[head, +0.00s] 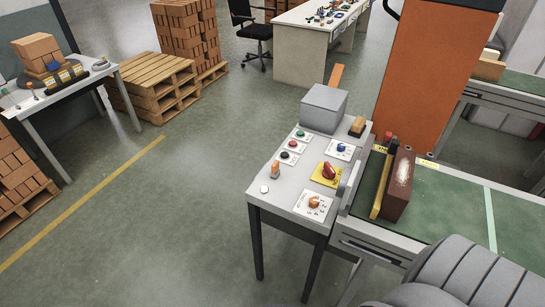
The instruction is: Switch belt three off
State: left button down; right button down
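A small grey control table (258,190) stands near the middle. A red rotary knob (328,170) sits on a yellow plate. An orange knob (314,202) sits on a white plate at the near side. Their labels are too small to read, so I cannot tell which control is for belt three. Neither gripper shows; a large grey rounded part of mine fills the bottom right corner.
An orange column (428,70) rises behind. Floor left of the table is clear.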

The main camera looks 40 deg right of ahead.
aim_at(328, 172)
jog(key=u, duration=0.1)
jog(key=i, duration=3.4)
jog(key=z, duration=3.3)
